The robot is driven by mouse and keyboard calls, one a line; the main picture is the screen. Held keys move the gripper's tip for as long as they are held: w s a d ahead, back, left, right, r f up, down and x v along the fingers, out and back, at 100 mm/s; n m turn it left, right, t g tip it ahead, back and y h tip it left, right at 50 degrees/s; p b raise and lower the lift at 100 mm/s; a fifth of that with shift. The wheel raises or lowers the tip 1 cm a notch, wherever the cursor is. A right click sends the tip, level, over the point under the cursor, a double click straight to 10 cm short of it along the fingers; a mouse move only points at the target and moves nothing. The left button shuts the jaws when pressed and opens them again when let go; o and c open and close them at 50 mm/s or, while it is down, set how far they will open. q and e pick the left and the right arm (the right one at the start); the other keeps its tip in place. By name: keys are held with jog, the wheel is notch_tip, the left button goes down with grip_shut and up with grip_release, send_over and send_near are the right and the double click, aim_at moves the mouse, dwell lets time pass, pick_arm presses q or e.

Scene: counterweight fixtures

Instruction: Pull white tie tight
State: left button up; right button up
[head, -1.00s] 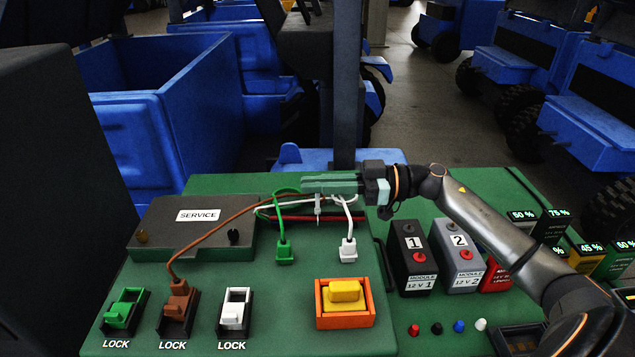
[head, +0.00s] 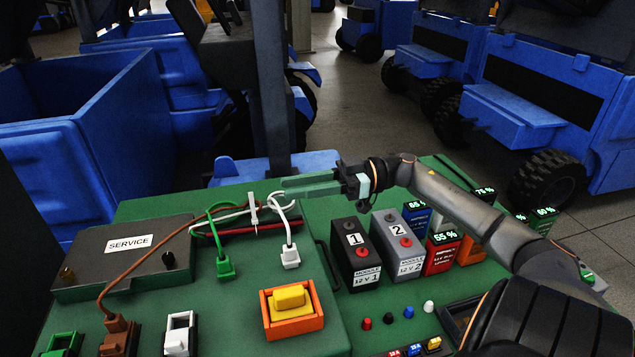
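The white tie (head: 253,209) stands upright around the cable bundle at the back of the green panel. The bundle holds white, green, brown, red and black cables. How tightly the tie sits cannot be told at this size. My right gripper (head: 283,187) is just right of the tie and behind the white cable loop, with its fingers pointing left. My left gripper is not in view.
A grey SERVICE box (head: 120,262) stands left of the bundle. White (head: 290,257) and green (head: 225,267) plugs sit in front. A yellow switch (head: 290,297) is nearer. Modules 1 (head: 355,255) and 2 (head: 398,245) stand right, below my arm.

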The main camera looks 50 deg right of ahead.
jog(key=shift+v, duration=1.95)
